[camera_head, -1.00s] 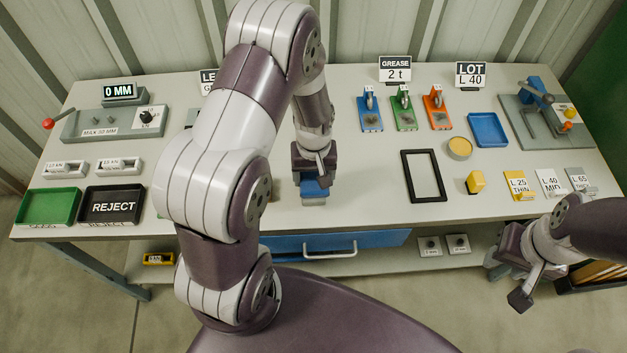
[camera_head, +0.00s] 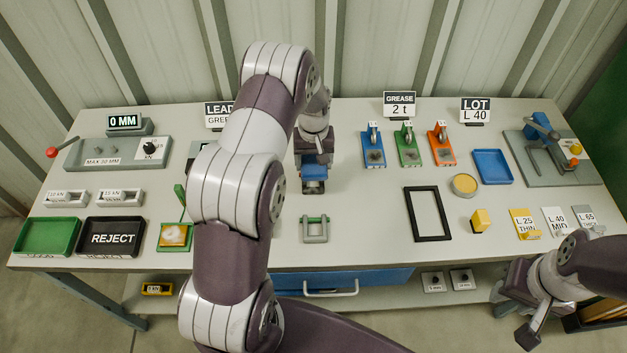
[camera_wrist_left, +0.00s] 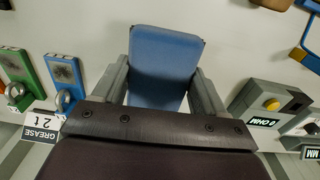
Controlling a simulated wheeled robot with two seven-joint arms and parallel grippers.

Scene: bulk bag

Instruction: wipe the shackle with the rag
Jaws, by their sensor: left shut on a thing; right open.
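My left gripper (camera_head: 314,168) is shut on a flat blue pad, which looks like the rag (camera_head: 314,185). The wrist view shows the rag (camera_wrist_left: 165,65) between the two grey fingers. My right gripper (camera_head: 522,312) is open and empty off the near right edge of the table.
A black frame (camera_head: 409,217) lies right of the shackle. Blue (camera_head: 374,155), green and orange blocks with rings stand behind it. A green tray (camera_head: 28,236) and the black REJECT tray (camera_head: 84,236) are at left. My left arm covers the table left of centre.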

